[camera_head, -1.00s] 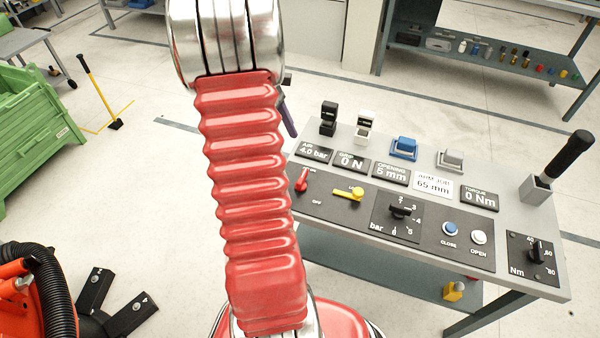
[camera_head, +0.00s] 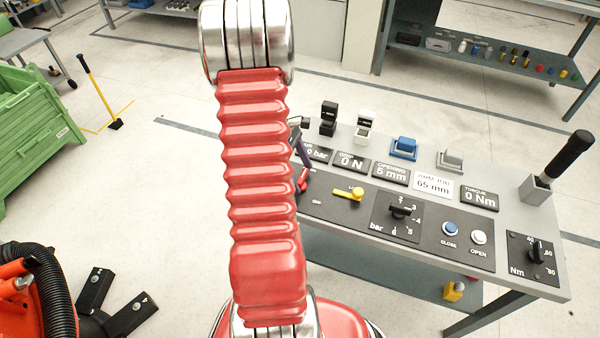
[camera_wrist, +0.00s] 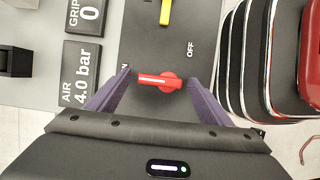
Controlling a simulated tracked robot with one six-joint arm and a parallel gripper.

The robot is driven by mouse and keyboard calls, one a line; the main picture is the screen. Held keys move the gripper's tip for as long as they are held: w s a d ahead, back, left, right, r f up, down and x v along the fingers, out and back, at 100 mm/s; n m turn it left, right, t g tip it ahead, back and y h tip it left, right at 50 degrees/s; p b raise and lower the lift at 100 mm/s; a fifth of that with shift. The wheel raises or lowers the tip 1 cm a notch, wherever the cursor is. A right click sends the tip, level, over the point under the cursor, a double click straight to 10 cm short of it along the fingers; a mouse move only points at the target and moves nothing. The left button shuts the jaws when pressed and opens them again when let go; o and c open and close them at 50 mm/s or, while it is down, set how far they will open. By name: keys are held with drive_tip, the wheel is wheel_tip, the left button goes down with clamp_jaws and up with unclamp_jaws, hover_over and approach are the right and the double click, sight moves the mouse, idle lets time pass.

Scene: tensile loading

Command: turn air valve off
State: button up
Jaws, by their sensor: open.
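The red air valve (camera_wrist: 160,81) sits on the dark panel, its lever pointing left in the wrist view towards a partly covered label ending in N. The OFF label (camera_wrist: 190,48) is up and to the right of it. My gripper (camera_wrist: 160,76) is open, with one purple finger on each side of the red lever; I cannot tell whether either finger touches it. In the head view the valve (camera_head: 302,180) is partly hidden by my gripper and red arm. The air display (camera_wrist: 79,75) reads 4.0 bar.
A yellow lever (camera_head: 349,193) lies beside the red valve on the panel. A black knob (camera_head: 400,211), blue and white buttons and a tall black handle (camera_head: 570,152) are farther right. Black and white blocks stand behind the displays.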

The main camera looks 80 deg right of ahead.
drive_tip(key=shift+c, duration=0.5)
drive_tip(key=c, duration=0.9)
drive_tip(key=shift+c, duration=0.2)
drive_tip(key=shift+m, duration=0.5)
drive_tip(key=m+y, duration=0.1)
drive_tip(key=m, duration=0.2)
drive_tip(key=shift+s+d+m+t+y, duration=0.1)
drive_tip(key=shift+s+m+t+y, duration=0.2)
drive_tip(key=shift+s+y, duration=0.1)
drive_tip(key=m, duration=0.3)
drive_tip(key=m+t+y, duration=0.1)
drive_tip(key=shift+s, duration=0.25)
drive_tip(key=m, duration=0.1)
drive_tip(key=m+t, duration=0.1)
drive_tip(key=m, duration=0.1)
drive_tip(key=m+y, duration=0.1)
drive_tip(key=m, duration=0.1)
drive_tip(key=shift+s+a+t, duration=0.25)
drive_tip(key=shift+s+t, duration=0.05)
drive_tip(key=shift+t, duration=0.1)
drive_tip(key=shift+s+a+m+t, duration=0.15)
drive_tip(key=shift+m+t, duration=0.25)
drive_tip(key=shift+m, duration=0.75)
drive_tip(key=shift+a+m+t, duration=0.15)
drive_tip(key=shift+m+t, duration=0.25)
drive_tip(key=shift+m, duration=0.75)
